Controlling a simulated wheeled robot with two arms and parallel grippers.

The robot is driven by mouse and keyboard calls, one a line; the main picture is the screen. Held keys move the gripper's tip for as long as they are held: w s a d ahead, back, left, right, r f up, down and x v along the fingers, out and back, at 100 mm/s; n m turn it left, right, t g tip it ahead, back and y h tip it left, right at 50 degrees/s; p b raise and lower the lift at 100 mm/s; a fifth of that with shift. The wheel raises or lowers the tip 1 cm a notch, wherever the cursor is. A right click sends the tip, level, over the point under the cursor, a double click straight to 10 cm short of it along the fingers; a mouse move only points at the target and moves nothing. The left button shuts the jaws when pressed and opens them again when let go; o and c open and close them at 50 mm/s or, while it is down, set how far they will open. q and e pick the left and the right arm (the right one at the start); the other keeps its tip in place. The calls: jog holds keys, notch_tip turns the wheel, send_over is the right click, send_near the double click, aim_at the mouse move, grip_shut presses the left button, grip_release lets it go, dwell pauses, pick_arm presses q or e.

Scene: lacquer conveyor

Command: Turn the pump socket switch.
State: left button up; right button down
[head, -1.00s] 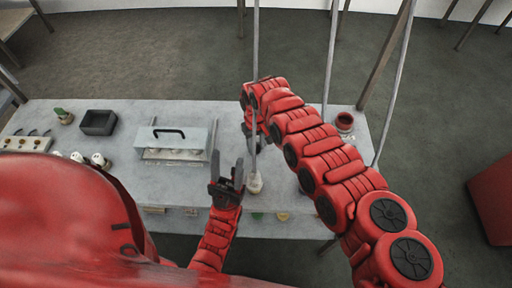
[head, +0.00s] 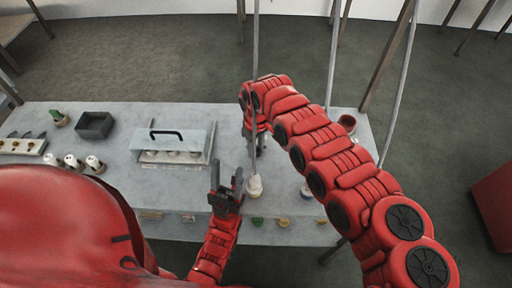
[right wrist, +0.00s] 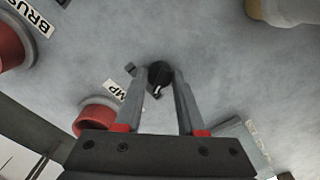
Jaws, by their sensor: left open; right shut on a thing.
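In the right wrist view, a small black rotary switch (right wrist: 160,74) with a white mark stands on the grey panel. A label ending in "MP" (right wrist: 121,92) lies beside it, partly hidden by a finger. My right gripper (right wrist: 164,88) is shut on the switch, one finger on each side. In the head view my right gripper (head: 260,142) points down at the table, and the switch is hidden by my arm. My left gripper (head: 227,180) is open and empty above the table's front part, left of a white knobbed thing (head: 254,186).
Red round parts (right wrist: 97,117) and a "BRUS" label (right wrist: 31,15) lie near the switch. On the grey table (head: 190,115) are a handled cover (head: 172,135), a black tray (head: 95,125) and a red cup (head: 347,123). Thin cables (head: 398,85) hang from above.

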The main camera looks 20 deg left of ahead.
jog(key=c, duration=0.5)
grip_release()
notch_tip(320, 180, up, 9)
jog(key=p, duration=0.5)
jog(key=shift+f, duration=0.1)
notch_tip(320, 180, up, 8)
jog(key=r+p, duration=0.1)
jog(key=p, duration=0.1)
send_over(256, 148)
jog(key=shift+f, duration=0.25)
jog(key=shift+s, duration=0.1)
